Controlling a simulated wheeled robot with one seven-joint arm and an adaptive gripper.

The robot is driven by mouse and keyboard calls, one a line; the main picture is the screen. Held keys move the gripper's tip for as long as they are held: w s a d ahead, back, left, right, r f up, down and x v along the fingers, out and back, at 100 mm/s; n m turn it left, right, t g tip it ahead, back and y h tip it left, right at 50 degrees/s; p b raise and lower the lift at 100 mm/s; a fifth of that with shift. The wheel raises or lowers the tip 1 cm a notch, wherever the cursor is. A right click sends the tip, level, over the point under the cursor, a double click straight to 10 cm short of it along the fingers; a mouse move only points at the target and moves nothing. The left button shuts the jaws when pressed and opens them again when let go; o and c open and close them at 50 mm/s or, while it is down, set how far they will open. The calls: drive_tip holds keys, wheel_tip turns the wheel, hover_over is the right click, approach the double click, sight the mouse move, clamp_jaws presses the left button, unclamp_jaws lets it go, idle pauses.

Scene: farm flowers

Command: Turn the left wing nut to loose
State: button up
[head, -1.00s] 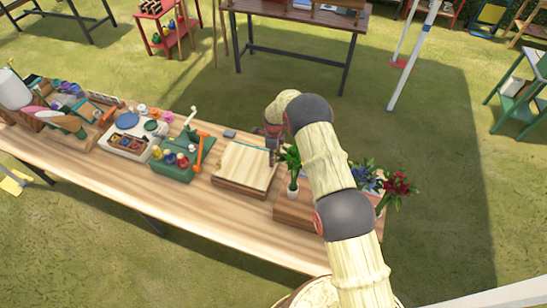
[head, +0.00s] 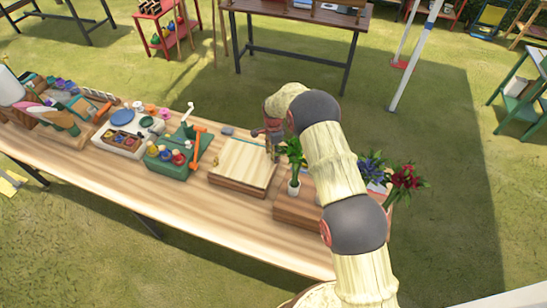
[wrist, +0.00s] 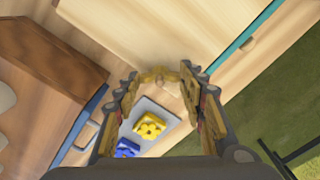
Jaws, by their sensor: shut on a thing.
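A pale wooden press board (head: 243,162) lies on the table, and its bare top fills the upper part of the wrist view (wrist: 160,25). My gripper (head: 272,152) is at the board's back right corner. In the wrist view, its two fingertips (wrist: 160,74) close on a small brass-coloured wing nut (wrist: 155,78) at the board's edge. The nut's angle is hard to read because the fingers partly cover it. A small gold piece (head: 216,160) sits at the board's left side; it looks like another wing nut, but is too small to be sure.
A potted plant (head: 294,165) stands close to the right of my gripper. A brown wooden box (wrist: 45,70) and a grey plate (wrist: 165,116) with yellow and blue pieces lie nearby. A green tool tray (head: 170,168) stands left of the board.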

drive_tip(key=n+b, duration=0.3)
drive_tip(key=n, duration=0.2)
drive_tip(key=shift+f+n, duration=0.1)
drive_tip(key=shift+n, duration=0.2)
drive_tip(key=n+b, duration=0.2)
drive_tip(key=n, duration=0.3)
drive_tip(key=n+b, duration=0.1)
drive_tip(key=n, duration=0.5)
drive_tip(key=shift+n, duration=0.3)
drive_tip(key=n+b, duration=0.1)
drive_tip(key=n, duration=2.1)
drive_tip(key=shift+n+b, duration=0.3)
drive_tip(key=shift+b, duration=0.05)
drive_tip(key=n, duration=0.5)
drive_tip(key=shift+n, duration=0.4)
